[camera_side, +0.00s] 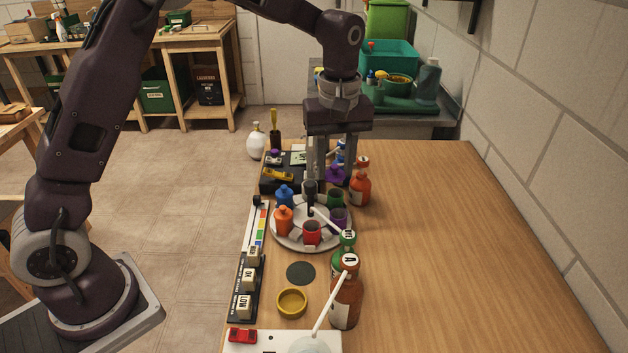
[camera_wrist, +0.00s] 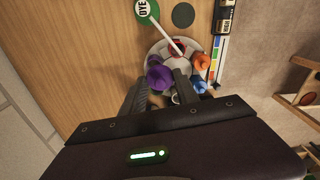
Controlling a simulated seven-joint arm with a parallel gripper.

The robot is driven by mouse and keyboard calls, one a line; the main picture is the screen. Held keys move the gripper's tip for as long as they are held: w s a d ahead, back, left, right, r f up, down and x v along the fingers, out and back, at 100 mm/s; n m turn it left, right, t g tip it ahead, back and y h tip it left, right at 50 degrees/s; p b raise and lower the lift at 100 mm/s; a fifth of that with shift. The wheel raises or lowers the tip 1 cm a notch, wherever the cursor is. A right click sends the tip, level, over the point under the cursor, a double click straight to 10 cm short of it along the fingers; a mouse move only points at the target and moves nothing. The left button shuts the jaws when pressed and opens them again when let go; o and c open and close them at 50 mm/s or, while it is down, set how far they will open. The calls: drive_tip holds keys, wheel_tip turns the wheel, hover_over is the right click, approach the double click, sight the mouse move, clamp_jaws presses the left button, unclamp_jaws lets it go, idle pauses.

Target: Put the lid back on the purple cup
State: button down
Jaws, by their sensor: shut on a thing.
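The purple lid (camera_side: 335,174) is between the fingertips of my gripper (camera_side: 334,170), which is shut on it. It also shows in the wrist view as a purple knobbed piece (camera_wrist: 158,74) between the two fingers. The purple cup (camera_side: 338,219) stands upright and open on the right part of the round pale tray (camera_side: 281,240). My gripper and the lid are above and behind the cup in the side view, apart from it.
Near the purple cup stand an open red cup (camera_side: 311,234), a green cup (camera_side: 335,198), and lidded orange (camera_side: 283,221) and blue (camera_side: 284,197) cups. A brown bottle (camera_side: 360,188) is right of my gripper. The table's right side is clear.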

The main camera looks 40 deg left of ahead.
sight(341, 177)
drive_tip(key=w+f, duration=0.2)
drive_tip(key=f, duration=0.3)
drive_tip(key=shift+w+a, duration=0.3)
drive_tip(key=shift+w, duration=0.1)
drive_tip(key=shift+f, duration=3.35)
drive_tip(key=shift+f, duration=0.15)
drive_tip(key=shift+c, duration=1.8)
unclamp_jaws()
